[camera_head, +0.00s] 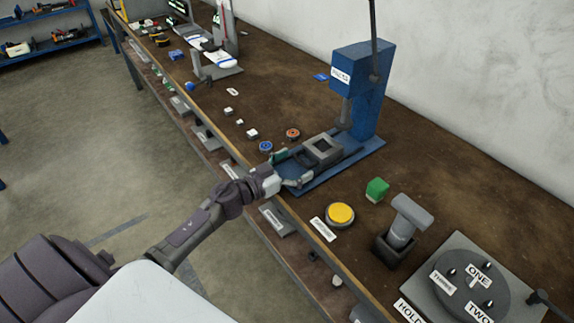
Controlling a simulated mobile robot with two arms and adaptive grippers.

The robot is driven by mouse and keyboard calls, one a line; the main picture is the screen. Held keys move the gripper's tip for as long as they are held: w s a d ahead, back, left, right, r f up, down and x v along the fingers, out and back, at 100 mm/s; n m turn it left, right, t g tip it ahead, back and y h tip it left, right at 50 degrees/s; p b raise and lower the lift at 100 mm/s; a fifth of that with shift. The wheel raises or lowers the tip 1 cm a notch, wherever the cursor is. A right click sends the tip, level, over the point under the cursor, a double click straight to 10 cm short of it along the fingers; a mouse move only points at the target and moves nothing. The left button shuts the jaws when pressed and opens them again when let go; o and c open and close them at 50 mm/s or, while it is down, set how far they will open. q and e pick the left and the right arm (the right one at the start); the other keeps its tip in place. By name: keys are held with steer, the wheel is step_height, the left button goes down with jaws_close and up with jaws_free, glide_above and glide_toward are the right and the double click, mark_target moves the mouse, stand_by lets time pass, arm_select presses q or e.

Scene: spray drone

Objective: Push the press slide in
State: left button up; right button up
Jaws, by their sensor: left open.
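The blue press (366,85) stands upright on the brown workbench, on a blue base plate that reaches toward the bench's front edge. The press slide (323,149), a grey block with a square recess, sits on the base plate in front of the press column. My left gripper (288,168) is at the front end of the base plate, its fingers spread apart to either side of the slide's front end. I cannot tell whether the fingers touch the slide. The right gripper is not in view.
A yellow button (340,214), a green cube (377,189) and a grey tool in a dark holder (401,229) stand right of the press. A round numbered dial (470,282) is at the lower right. Small knobs (266,146) lie left of the slide.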

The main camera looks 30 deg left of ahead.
arm_select(q)
steer(key=v, duration=1.1)
steer(key=shift+s+a, duration=0.15)
steer(key=shift+s, duration=0.2)
